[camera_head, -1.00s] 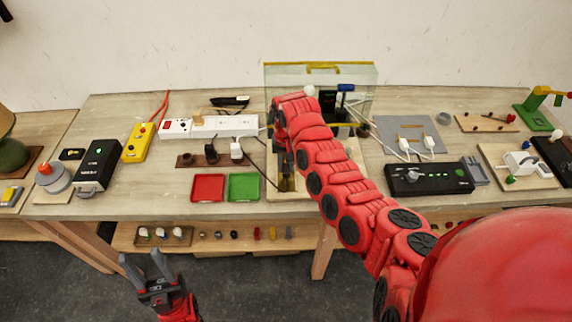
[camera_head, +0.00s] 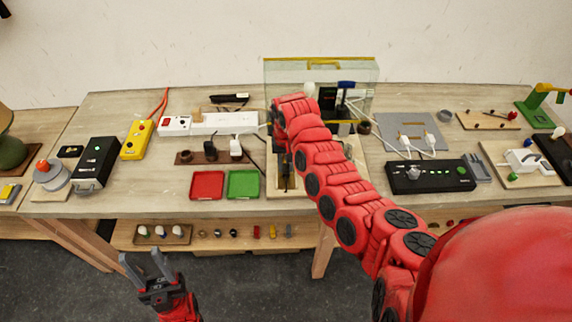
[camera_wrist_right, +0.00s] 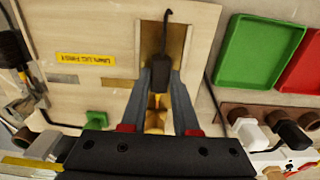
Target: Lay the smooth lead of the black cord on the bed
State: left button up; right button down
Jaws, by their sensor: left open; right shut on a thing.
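My right gripper (camera_wrist_right: 160,90) is shut on a black cord end with a dark block-like body (camera_wrist_right: 162,72). A thin black lead (camera_wrist_right: 167,25) runs from it, with a bent tip. The gripper is over a tan recessed bed (camera_wrist_right: 178,45) in a pale wooden board (camera_wrist_right: 115,25); I cannot tell whether the lead touches the bed. In the head view my right arm hides most of this spot, and the board (camera_head: 285,192) shows below it. My left gripper (camera_head: 146,268) is open and empty, in front of the table.
Red (camera_head: 207,185) and green (camera_head: 243,185) trays lie left of the board. Behind them are a dark socket strip with plugs (camera_head: 188,157) and a white power strip (camera_head: 225,122). A glass screen (camera_head: 285,75) stands behind my right arm. A black control box (camera_head: 430,177) is to the right.

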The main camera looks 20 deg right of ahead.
jog(key=shift+f, duration=0.35)
dwell(0.5)
jog(key=c, duration=0.6)
grip_release()
notch_tip(320, 180, up, 6)
jog(key=b, duration=0.2)
jog(key=shift+w+d+f+b, duration=0.1)
jog(key=shift+w+f+b, duration=0.05)
jog(key=shift+f+b, duration=0.15)
notch_tip(320, 180, up, 12)
jog(key=shift+r, duration=0.1)
